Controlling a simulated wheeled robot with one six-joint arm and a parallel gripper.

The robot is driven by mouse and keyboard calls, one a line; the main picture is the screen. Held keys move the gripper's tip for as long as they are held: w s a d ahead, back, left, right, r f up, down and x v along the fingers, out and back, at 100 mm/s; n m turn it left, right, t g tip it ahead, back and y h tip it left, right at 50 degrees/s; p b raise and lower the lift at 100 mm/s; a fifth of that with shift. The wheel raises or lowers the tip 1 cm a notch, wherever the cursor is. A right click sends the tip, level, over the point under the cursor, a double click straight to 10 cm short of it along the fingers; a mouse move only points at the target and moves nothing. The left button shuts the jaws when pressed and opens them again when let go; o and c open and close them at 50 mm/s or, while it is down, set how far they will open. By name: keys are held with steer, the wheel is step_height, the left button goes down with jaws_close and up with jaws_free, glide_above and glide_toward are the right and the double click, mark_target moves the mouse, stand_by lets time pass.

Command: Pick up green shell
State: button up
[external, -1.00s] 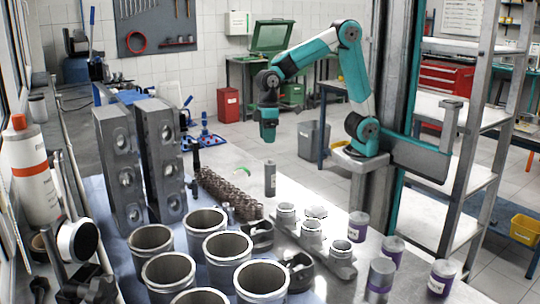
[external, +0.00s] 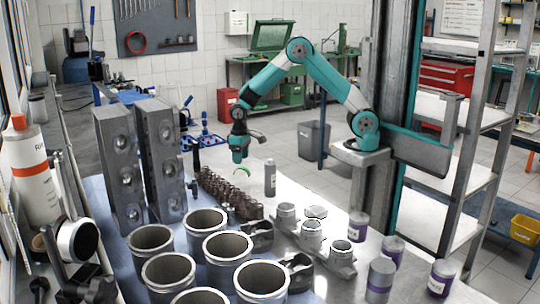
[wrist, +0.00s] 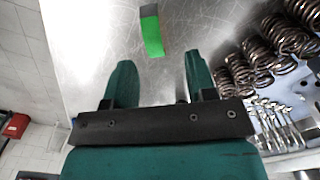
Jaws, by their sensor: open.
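The green shell (wrist: 152,36) is a small curved strip, bright green with a dark end, lying on the metal tabletop in the wrist view. In the external view it shows as a thin green arc (external: 243,169) on the table, just below and right of my gripper (external: 237,156). In the wrist view my gripper (wrist: 155,82) is open and empty, with one teal finger on each side. The shell lies beyond the fingertips, roughly in line with the gap between them, and is not touched.
A row of coil springs (external: 230,194) stands close by; the springs also show at the right of the wrist view (wrist: 262,55). A small grey bottle (external: 270,178) stands right of the shell. Tall grey engine blocks (external: 160,160) rise to the left. Bare tabletop surrounds the shell.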

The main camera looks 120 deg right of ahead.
mark_target(242, 168)
steer(key=f, duration=0.2)
steer(key=f+p, duration=0.1)
steer(key=f, duration=0.2)
steer(key=shift+s+d+f+p, duration=0.15)
steer(key=shift+s+f+p, duration=0.15)
steer(key=shift+s+p, duration=0.05)
jaws_close()
